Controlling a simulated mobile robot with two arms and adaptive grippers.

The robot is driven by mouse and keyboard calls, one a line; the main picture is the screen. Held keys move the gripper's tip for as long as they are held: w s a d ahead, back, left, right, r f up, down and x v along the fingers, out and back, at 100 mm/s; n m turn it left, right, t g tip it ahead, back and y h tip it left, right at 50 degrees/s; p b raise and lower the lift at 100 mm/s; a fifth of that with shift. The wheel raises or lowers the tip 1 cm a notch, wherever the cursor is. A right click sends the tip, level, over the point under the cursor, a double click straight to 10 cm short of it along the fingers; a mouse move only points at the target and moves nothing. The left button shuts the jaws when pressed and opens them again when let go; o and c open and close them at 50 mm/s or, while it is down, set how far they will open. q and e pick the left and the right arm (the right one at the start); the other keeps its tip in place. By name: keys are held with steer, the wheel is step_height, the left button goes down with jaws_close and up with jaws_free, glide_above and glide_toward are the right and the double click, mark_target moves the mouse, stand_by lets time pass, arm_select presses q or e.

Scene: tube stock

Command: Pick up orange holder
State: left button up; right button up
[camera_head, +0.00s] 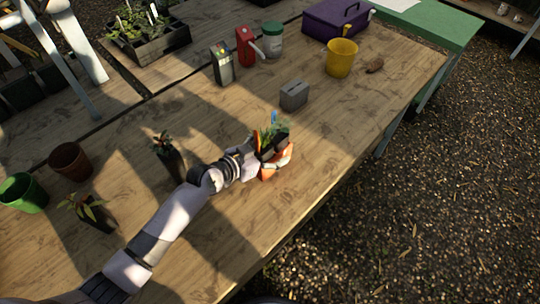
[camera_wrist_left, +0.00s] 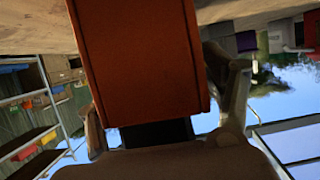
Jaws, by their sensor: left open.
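The orange holder (camera_head: 284,158) stands near the right-hand edge of the wooden table, with green leaves and a blue tag showing above it. My left gripper (camera_head: 266,150) is at the holder and covers part of it. In the left wrist view the orange holder (camera_wrist_left: 140,60) fills the middle, very close, between the open fingers of my left gripper (camera_wrist_left: 165,112). The gap beside the right finger shows; contact at the left finger cannot be told. The holder's underside is hidden. My right gripper is not in view.
A grey box (camera_head: 294,95) and a yellow pot (camera_head: 341,57) stand farther back. A red bottle (camera_head: 245,46), a jar (camera_head: 272,40) and a purple toolbox (camera_head: 336,19) are at the back. Potted seedlings and a green pot (camera_head: 23,193) are at left. The table's near right is clear.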

arm_select(q)
steer(key=c, duration=1.2)
steer(key=shift+r, duration=0.1)
steer(key=shift+c, duration=0.5)
steer(key=shift+r, duration=0.1)
